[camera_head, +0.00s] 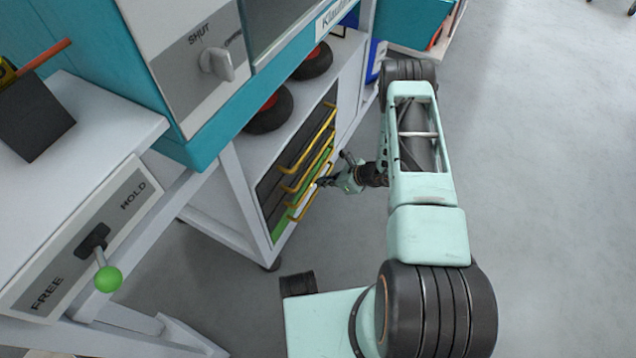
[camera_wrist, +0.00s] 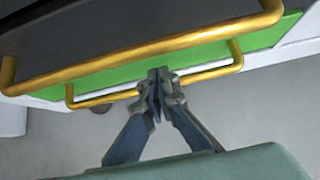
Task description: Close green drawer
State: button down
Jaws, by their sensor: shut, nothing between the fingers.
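The green drawer (camera_head: 279,228) is the lowest in a stack of drawers under the white bench, with a yellow bar handle (camera_head: 304,205). In the wrist view its green front (camera_wrist: 120,75) runs across the picture, below a dark drawer (camera_wrist: 120,25). My gripper (camera_head: 325,181) is beside the drawer handles at the front of the stack. In the wrist view my gripper (camera_wrist: 158,78) is shut and empty, its fingertips together at the green front, near the green drawer's yellow handle (camera_wrist: 100,99). I cannot tell whether the tips touch it, nor how far the drawer stands open.
Dark drawers with yellow handles (camera_head: 322,130) sit above the green one. Black reels (camera_head: 270,110) lie on the shelf over them. A lever with a green knob (camera_head: 108,279) is at the left. Grey floor (camera_head: 540,180) at the right is clear.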

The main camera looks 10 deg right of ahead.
jog(key=p+v, duration=0.3)
jog(key=v, duration=0.8)
jog(key=shift+s+d+f, duration=0.2)
jog(key=shift+d+f, duration=0.1)
jog(key=shift+f, duration=0.15)
